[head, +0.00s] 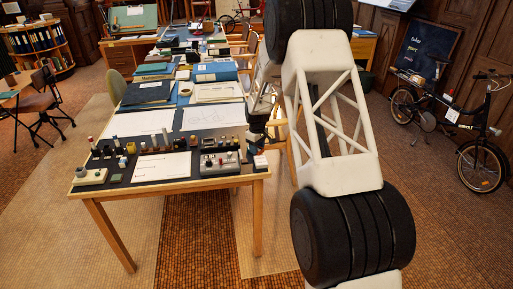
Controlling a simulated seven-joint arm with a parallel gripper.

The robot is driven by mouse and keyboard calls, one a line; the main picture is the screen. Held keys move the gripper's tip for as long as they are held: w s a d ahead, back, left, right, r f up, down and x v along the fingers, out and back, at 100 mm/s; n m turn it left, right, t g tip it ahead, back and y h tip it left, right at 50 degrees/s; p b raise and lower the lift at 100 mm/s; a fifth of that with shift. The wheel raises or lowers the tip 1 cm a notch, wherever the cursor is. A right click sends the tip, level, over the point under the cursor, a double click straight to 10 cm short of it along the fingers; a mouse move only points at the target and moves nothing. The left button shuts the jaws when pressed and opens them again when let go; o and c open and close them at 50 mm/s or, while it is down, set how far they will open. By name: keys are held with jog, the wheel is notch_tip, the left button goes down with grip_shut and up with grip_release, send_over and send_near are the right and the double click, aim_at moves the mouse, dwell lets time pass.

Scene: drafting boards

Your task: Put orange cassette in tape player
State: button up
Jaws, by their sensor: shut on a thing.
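My gripper (257,147) is at the right edge of the near table, low beside its front right corner, partly behind my own arm. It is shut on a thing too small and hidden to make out. I cannot pick out the orange cassette in this view. A grey device with dark knobs or buttons (220,163), which looks like the tape player, sits on the dark mat near the front right of the table. A smaller pale device with knobs (89,177) stands at the front left corner.
A small whitish block (260,162) is at the table's front right corner. White sheets (161,167) and several small bottles and blocks cover the mat. Books and a blue binder (214,71) lie farther back. A chair stands left; a bicycle (480,150) stands right. Floor in front is clear.

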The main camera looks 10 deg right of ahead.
jog(key=m, duration=0.4)
jog(key=shift+s+r, duration=0.25)
jog(key=shift+s, duration=0.15)
jog(key=shift+a+r+m, duration=0.15)
jog(key=shift+m, duration=1.15)
jog(key=shift+w+a+r+m, duration=0.1)
jog(key=shift+w+a+m, duration=0.1)
jog(key=shift+a+m, duration=0.25)
jog(key=shift+w+a+r, duration=0.15)
jog(key=shift+w+a, duration=0.55)
jog(key=shift+w, duration=0.2)
jog(key=w+a+n, duration=0.8)
jog(key=w+a, duration=0.1)
jog(key=n, duration=0.9)
send_over(209, 142)
jog(key=shift+w+r, duration=0.2)
jog(key=shift+r, duration=0.2)
jog(key=shift+f, duration=0.1)
jog(key=shift+f, duration=1.95)
jog(key=shift+f, duration=0.65)
